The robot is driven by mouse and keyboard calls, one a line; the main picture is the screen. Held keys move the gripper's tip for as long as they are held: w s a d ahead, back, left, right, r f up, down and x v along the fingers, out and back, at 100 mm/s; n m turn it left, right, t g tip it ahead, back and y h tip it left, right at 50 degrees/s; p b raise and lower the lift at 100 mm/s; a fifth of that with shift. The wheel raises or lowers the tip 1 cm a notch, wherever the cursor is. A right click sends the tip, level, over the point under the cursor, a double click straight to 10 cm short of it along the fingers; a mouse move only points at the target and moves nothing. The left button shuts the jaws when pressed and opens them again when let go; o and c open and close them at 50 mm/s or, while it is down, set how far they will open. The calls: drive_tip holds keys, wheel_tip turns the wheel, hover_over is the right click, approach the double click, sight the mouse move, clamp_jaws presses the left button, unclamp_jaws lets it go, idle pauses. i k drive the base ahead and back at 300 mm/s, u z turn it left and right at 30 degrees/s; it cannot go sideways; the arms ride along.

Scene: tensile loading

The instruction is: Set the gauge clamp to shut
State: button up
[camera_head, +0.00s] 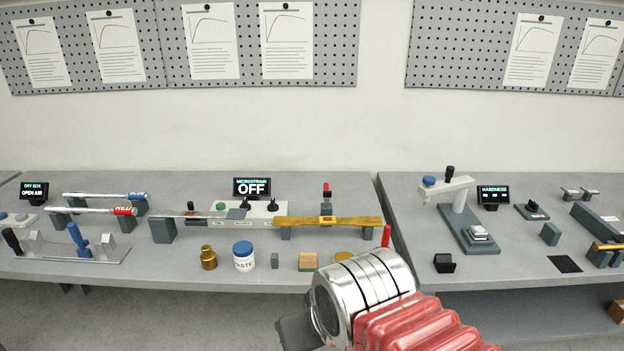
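A yellow block (327,221) sits on the bar below the lever. My silver wrist and red arm are in the front middle, short of the bench. A dark part of my gripper (297,334) shows at the lower edge; its fingertips are not clear. It is apart from the clamp.
A red upright handle (386,236) stands near the bar's right end. A brass weight (208,257), a white jar with blue lid (244,256) and small blocks line the front edge. A hardness tester (459,205) stands on the right bench.

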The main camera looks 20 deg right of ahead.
sight(326, 194)
drive_tip(key=z, duration=0.25)
drive_tip(key=i, duration=0.9)
drive_tip(key=z, duration=0.55)
